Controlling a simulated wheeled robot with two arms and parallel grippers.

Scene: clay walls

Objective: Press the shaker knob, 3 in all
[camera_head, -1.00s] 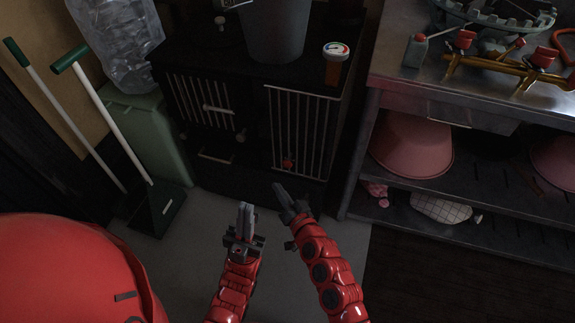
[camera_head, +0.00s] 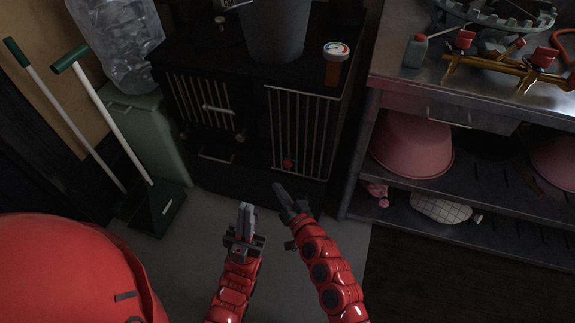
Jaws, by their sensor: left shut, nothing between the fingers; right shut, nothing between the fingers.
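A small light knob (camera_head: 220,20) shows on the cabinet top at the left. I cannot tell for certain which of these is the shaker knob. My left gripper (camera_head: 246,209) is shut and empty, low in front of the cabinet. My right gripper (camera_head: 279,188) is shut and empty, just right of it and slightly higher. Both are well below the jar and apart from it.
The black cabinet (camera_head: 255,75) has barred doors and carries a grey bucket (camera_head: 275,30). A metal workbench (camera_head: 440,90) with pink bowls below stands at right. A green bin (camera_head: 155,130), broom and dustpan (camera_head: 158,212) are at left. The floor around my grippers is clear.

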